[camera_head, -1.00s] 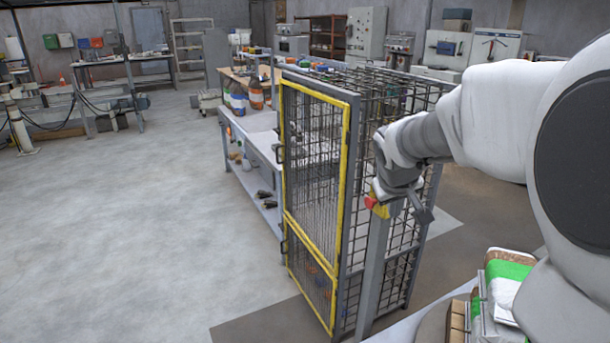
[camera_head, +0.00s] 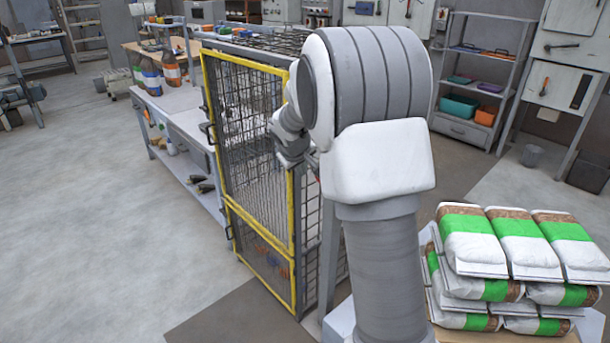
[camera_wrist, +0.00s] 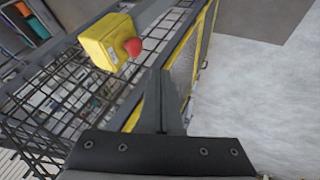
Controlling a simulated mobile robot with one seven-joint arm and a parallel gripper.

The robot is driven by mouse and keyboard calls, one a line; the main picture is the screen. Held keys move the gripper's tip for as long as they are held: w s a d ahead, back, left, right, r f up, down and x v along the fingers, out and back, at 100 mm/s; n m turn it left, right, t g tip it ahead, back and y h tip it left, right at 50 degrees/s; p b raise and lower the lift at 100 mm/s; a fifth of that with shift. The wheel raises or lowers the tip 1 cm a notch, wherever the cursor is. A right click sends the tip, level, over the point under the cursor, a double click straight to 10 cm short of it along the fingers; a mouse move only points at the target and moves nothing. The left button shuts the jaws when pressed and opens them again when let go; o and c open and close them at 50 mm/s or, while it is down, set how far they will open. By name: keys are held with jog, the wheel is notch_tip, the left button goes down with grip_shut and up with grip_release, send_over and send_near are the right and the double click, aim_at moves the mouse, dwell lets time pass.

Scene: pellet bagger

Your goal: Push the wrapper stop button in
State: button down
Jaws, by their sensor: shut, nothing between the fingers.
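The wrapper stop button (camera_wrist: 133,46) is a red mushroom head on a yellow box (camera_wrist: 104,41), in the upper left of the wrist view. The box sits at the top of a grey post by the mesh cage. My gripper (camera_wrist: 165,75) is shut and empty, its fingertips below and right of the button in that view, with a visible gap between them. In the head view my gripper (camera_head: 291,158) is in front of the cage's side, partly hidden by my arm. The button and its box do not show in the head view; my arm covers that area.
The mesh cage (camera_head: 318,238) has a yellow-framed door (camera_head: 291,215) close to my gripper. A stack of green and white bags (camera_head: 478,245) stands on a pallet at right.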

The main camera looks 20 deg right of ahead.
aim_at(315, 177)
jog(key=shift+w+f, duration=0.15)
jog(key=shift+w, duration=0.15)
jog(key=shift+f, duration=0.1)
jog(key=w+d+f, duration=0.6)
jog(key=f, duration=0.1)
jog(key=shift+w+d+f, duration=0.25)
jog(key=shift+d+f, duration=0.15)
dwell(0.4)
